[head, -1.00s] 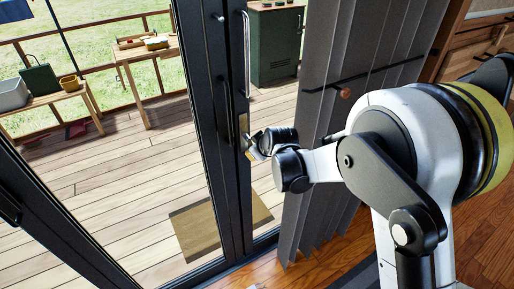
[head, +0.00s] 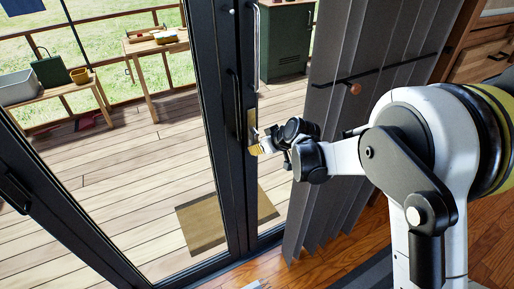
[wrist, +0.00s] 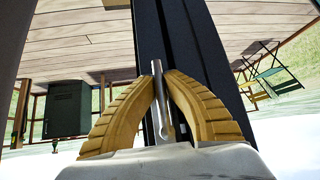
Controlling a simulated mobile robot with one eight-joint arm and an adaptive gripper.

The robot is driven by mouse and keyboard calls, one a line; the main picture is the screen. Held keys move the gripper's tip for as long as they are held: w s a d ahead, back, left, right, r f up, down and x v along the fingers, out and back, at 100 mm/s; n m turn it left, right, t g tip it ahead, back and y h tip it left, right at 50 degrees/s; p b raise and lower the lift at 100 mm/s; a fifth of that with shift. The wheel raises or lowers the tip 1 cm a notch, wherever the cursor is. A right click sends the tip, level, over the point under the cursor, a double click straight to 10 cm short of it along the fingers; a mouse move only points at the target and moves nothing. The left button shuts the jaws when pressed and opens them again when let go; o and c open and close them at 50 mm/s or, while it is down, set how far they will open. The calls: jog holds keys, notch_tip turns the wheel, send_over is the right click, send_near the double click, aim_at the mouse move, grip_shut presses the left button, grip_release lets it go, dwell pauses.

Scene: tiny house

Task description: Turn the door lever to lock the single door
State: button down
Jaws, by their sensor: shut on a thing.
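The single door is a dark-framed glass door (head: 235,180) with a tall vertical handle. A small metal lever (wrist: 158,95) sits on its frame, on a brass-coloured plate (head: 252,125) in the head view. My gripper (head: 257,146) is at the plate. In the wrist view the yellow ribbed fingers of my gripper (wrist: 160,85) are closed around the lever, one on each side, with its tip showing above them. In the head view the lever is largely hidden by my gripper.
A grey pleated curtain (head: 345,110) hangs right of the door, close to my arm. Outside are a wooden deck, a green cabinet (head: 287,40), and low tables with items (head: 155,45). A doormat (head: 225,222) lies beyond the glass.

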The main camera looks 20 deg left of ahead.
jog(key=c, duration=1.4)
grip_release()
jog(key=shift+a+f, duration=0.1)
jog(key=shift+c, duration=0.2)
jog(key=v, duration=1.2)
